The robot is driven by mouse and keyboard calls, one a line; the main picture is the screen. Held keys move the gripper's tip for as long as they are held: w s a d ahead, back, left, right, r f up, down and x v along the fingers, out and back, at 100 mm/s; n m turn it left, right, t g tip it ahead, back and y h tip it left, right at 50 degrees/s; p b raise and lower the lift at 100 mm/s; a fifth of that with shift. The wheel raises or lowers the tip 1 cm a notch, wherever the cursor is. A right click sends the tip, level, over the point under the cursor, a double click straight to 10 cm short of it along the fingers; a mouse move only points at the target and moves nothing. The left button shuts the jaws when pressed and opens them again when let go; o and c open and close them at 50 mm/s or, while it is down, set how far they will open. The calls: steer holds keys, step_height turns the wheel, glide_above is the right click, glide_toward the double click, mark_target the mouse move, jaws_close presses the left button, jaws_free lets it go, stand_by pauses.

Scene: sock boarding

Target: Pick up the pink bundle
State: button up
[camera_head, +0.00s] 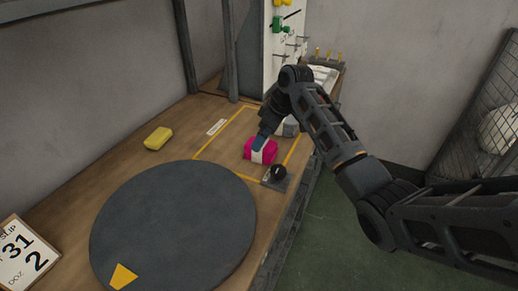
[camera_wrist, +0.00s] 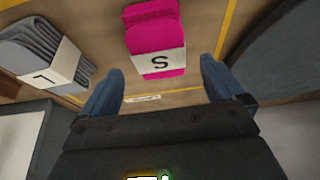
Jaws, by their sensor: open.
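The pink bundle (camera_head: 248,149) lies on the wooden table inside a yellow taped outline, with a pale band around it. In the wrist view the pink bundle (camera_wrist: 150,32) shows a white band marked "S". My gripper (camera_wrist: 162,78) has its two blue fingers spread apart, with the bundle between and beyond them. In the head view my gripper (camera_head: 261,141) is right at the bundle from above and covers part of it. Whether the fingers touch the bundle cannot be told.
A grey bundle (camera_wrist: 48,58) with a band marked "L" lies beside the pink one. A large dark round disc (camera_head: 172,228) takes up the front of the table. A black knob (camera_head: 279,171) stands near the right edge. A yellow block (camera_head: 158,138) lies at the left.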

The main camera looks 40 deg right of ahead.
steer(key=shift+s+x, duration=0.15)
steer(key=shift+x, duration=1)
steer(key=shift+s+x, duration=0.1)
steer(key=shift+x, duration=1.05)
steer(key=shift+f, duration=0.35)
steer(key=c, duration=1.1)
